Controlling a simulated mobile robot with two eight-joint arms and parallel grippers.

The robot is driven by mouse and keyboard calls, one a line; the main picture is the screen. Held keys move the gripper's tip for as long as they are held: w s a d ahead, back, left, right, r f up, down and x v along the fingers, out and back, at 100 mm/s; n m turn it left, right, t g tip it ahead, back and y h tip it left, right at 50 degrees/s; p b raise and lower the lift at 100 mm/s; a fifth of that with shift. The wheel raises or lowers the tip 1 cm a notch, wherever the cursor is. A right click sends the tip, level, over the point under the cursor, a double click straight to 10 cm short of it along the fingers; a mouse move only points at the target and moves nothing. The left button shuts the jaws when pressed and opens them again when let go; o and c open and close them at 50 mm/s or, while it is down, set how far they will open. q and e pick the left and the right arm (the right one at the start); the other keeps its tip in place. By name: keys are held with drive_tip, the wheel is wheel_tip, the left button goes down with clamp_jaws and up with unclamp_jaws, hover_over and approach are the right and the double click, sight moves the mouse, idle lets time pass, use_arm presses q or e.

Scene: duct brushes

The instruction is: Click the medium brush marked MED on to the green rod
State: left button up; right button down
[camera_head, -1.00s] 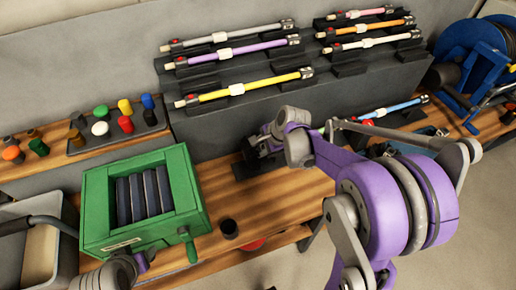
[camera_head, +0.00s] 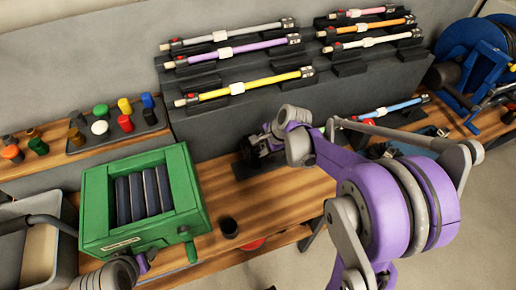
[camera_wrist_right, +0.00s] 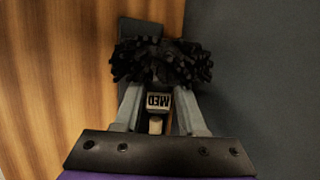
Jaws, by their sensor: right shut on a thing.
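The medium brush (camera_wrist_right: 160,62), with black bristles and a pale label reading MED, is in the right wrist view. The label appears upside down, just below the bristles. My right gripper (camera_wrist_right: 157,108) is shut on the brush, one grey finger on each side of the label. In the head view my right gripper (camera_head: 264,142) is a small dark shape above the bench, left of its grey wrist, and the brush is hard to make out there. My left gripper cannot be made out.
Racked rods, including a yellow one (camera_head: 262,84), line the back. A blue reel (camera_head: 460,45) is at right.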

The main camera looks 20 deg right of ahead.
use_arm(q)
drive_tip(key=shift+s+f, duration=0.15)
drive_tip(key=shift+f, duration=0.2)
use_arm(e)
drive_tip(key=shift+s+f, duration=0.1)
drive_tip(key=shift+f, duration=0.1)
use_arm(q)
drive_tip(key=shift+a, duration=0.1)
use_arm(e)
drive_tip(key=shift+d, duration=0.35)
use_arm(q)
drive_tip(key=shift+f, duration=0.15)
use_arm(e)
drive_tip(key=shift+d, duration=0.65)
use_arm(q)
drive_tip(key=shift+s+f+b, duration=0.25)
drive_tip(key=shift+f+b, duration=0.2)
drive_tip(key=shift+b, duration=0.15)
use_arm(e)
drive_tip(key=shift+f+y, duration=0.1)
drive_tip(key=shift+y, duration=0.2)
idle(0.7)
use_arm(q)
drive_tip(key=shift+f, duration=0.1)
use_arm(e)
drive_tip(key=shift+d, duration=0.35)
